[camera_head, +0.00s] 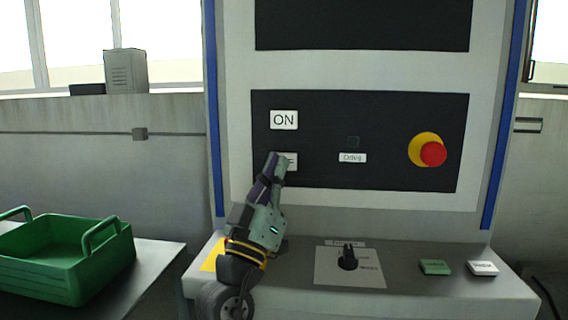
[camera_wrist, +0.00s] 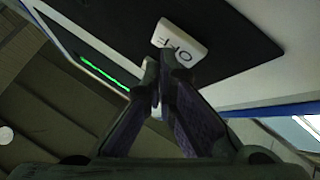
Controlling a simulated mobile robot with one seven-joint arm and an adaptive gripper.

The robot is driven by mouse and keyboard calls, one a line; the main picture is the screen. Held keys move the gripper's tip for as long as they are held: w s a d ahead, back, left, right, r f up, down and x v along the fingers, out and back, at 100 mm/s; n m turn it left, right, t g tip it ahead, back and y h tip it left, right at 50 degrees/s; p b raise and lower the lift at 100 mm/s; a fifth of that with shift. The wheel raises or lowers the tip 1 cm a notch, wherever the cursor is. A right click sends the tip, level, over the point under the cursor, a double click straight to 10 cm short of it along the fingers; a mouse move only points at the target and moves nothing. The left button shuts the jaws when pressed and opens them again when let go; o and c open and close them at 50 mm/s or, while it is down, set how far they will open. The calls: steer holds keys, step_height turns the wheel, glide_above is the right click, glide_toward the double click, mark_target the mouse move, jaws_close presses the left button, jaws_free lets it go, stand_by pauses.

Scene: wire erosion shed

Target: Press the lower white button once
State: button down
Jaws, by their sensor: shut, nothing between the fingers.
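The lower white button (camera_head: 291,161) is on the dark control panel (camera_head: 390,125), directly below the white ON button (camera_head: 284,120). My gripper (camera_head: 277,158) is shut and empty, and its tips cover the left part of the lower button in the head view. In the wrist view, a white button marked OFF (camera_wrist: 181,40) shows just beyond the shut fingertips (camera_wrist: 165,65). I cannot tell whether the fingertips touch it. A small white patch also shows behind the fingers in the wrist view, mostly hidden.
A red knob on a yellow ring (camera_head: 433,154) and a small white label (camera_head: 352,158) are to the right on the panel. The ledge below carries a black rotary switch (camera_head: 347,260), a green button (camera_head: 434,267) and a white button (camera_head: 483,268). A green crate (camera_head: 95,268) stands left.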

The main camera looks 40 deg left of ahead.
steer(key=shift+a+f, duration=0.1)
steer(key=shift+s+d, duration=0.45)
steer(key=shift+s, duration=0.3)
steer(key=shift+s+d, duration=0.4)
steer(key=shift+s, duration=0.3)
steer(key=shift+s+d, duration=0.45)
steer(key=shift+s, duration=0.3)
